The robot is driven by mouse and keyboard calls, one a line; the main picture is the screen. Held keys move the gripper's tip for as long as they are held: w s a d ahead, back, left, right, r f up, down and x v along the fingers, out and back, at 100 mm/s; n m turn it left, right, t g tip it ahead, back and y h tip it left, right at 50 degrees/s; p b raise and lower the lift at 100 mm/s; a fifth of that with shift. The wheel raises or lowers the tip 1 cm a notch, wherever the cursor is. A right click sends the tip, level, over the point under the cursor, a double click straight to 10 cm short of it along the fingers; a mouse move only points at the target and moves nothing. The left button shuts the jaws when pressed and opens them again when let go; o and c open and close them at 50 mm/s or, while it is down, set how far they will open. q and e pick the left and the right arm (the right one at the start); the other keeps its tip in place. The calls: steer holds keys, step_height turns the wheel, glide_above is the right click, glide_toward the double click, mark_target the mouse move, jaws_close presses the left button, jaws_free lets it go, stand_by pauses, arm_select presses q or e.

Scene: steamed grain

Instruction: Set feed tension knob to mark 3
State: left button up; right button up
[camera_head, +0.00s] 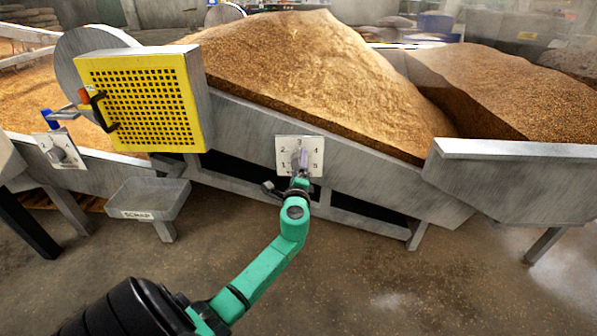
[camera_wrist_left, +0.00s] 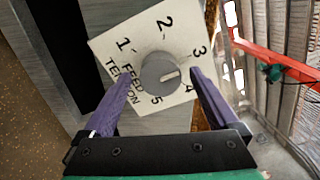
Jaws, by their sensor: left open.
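The feed tension knob (camera_wrist_left: 152,70) is a round grey dial on a pale plate (camera_wrist_left: 133,48) marked 1 to 5. Its light pointer line faces right, between marks 3 and 4. The plate (camera_head: 289,141) also shows in the head view, on the front of the metal trough; there my gripper largely hides the knob. My left gripper (camera_head: 300,160) is in front of the plate. In the wrist view the purple fingers of my left gripper (camera_wrist_left: 161,76) are open on either side of the knob, with visible gaps. My right gripper is not in view.
A yellow perforated guard (camera_head: 145,98) with a black handle stands left of the plate. A scrap tray (camera_head: 150,196) juts out below it. Another dial (camera_head: 58,155) is at far left. Grain (camera_head: 300,65) fills the trough. The floor in front is clear.

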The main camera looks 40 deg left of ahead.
arm_select(q)
steer(key=p+v, duration=0.2)
steer(key=v, duration=1.2)
steer(key=shift+s+d, duration=0.15)
steer(key=shift+d, duration=0.05)
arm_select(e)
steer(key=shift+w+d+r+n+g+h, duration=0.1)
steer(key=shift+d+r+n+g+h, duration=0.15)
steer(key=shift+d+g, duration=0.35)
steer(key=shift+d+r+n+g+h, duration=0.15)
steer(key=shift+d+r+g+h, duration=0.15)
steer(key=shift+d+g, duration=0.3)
arm_select(q)
steer(key=shift+f, duration=0.15)
